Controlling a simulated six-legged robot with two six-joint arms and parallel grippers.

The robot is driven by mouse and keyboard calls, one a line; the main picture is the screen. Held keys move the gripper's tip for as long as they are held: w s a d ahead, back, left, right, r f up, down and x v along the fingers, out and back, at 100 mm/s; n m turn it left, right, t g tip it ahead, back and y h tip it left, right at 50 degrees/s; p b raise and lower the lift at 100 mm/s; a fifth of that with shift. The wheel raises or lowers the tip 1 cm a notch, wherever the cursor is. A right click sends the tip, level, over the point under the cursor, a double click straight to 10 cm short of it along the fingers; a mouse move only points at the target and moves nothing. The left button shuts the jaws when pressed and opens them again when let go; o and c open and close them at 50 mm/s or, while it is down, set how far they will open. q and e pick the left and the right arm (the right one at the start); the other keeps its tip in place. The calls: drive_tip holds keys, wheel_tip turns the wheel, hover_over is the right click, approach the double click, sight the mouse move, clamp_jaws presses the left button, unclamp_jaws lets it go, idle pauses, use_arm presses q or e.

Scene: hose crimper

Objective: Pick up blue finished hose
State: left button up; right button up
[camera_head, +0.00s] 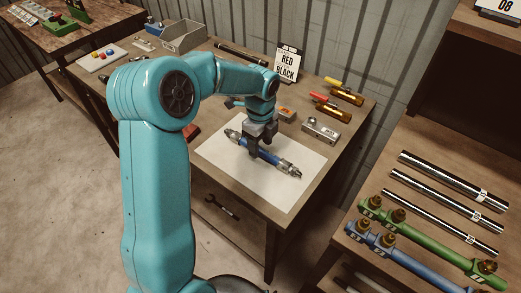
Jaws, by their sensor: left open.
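The blue finished hose (268,156) lies slantwise on a white sheet (229,174) on the wooden workbench, with metal fittings at both ends. My left gripper (255,152) points down over the middle of the hose. Its jaws are open and hide part of the hose's middle. Whether the fingers touch the hose cannot be told. My right gripper is not in view.
A sign reading "RED BLACK" (287,65) stands at the bench's back. A grey bin (185,37) is at the back left. The right table holds metal tubes (453,180) and green and blue cylinders (430,243).

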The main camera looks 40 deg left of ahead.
use_arm(q)
wheel_tip(320, 180, down, 2)
drive_tip(key=shift+w+a+f, duration=0.1)
clamp_jaws()
